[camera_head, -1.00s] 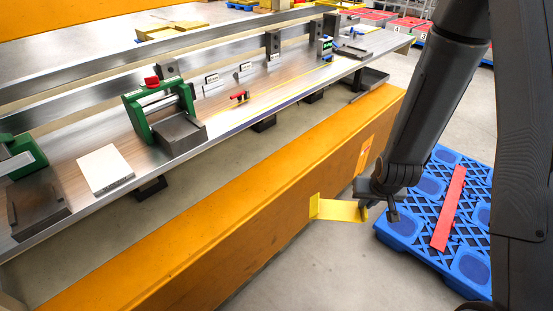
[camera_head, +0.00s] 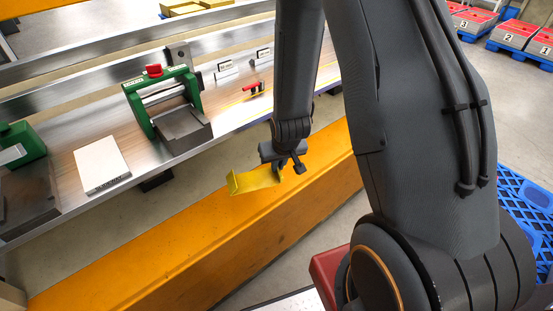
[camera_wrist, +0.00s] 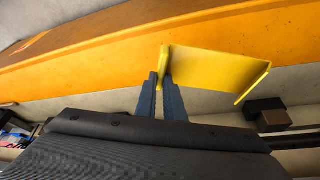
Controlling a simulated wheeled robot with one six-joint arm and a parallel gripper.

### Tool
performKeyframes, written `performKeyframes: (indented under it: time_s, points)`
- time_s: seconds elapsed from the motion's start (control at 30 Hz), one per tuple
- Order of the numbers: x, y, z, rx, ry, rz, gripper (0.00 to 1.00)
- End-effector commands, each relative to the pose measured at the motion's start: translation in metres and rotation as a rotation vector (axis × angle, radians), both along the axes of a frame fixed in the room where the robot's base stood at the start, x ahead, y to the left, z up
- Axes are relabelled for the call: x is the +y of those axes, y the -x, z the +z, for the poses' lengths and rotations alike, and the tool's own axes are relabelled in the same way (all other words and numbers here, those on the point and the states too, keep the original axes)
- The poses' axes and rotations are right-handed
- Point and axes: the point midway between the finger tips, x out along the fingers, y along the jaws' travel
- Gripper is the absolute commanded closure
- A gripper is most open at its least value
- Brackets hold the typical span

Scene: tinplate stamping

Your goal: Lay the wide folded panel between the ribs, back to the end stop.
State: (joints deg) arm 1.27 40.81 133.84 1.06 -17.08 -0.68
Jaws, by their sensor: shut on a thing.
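The wide folded panel (camera_head: 255,179) is yellow with upturned ends. My gripper (camera_head: 284,168) is shut on its near edge, at the panel's right end in the head view, and holds it in the air over the orange beam, in front of the bench. In the wrist view the panel (camera_wrist: 212,70) extends to the right from my fingertips (camera_wrist: 160,82), with a bent flange at each end. I cannot make out for certain which parts are the ribs and the end stop. A dark grey block (camera_head: 184,132) sits before a green frame (camera_head: 130,97) on the bench.
The long orange beam (camera_head: 190,230) runs along the bench front. A blue pallet (camera_head: 530,215) is at the right.

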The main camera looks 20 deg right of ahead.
Motion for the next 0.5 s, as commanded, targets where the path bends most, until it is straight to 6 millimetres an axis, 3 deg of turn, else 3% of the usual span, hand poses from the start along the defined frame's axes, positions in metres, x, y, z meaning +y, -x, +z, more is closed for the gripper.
performKeyframes:
  time_s: [0.3, 0.5]
  points:
    - [-0.117, -0.06, -0.03, -0.002, 0.013, -0.27, 1.0]
    - [-0.171, -0.078, -0.039, -0.002, 0.001, -0.384, 1.0]
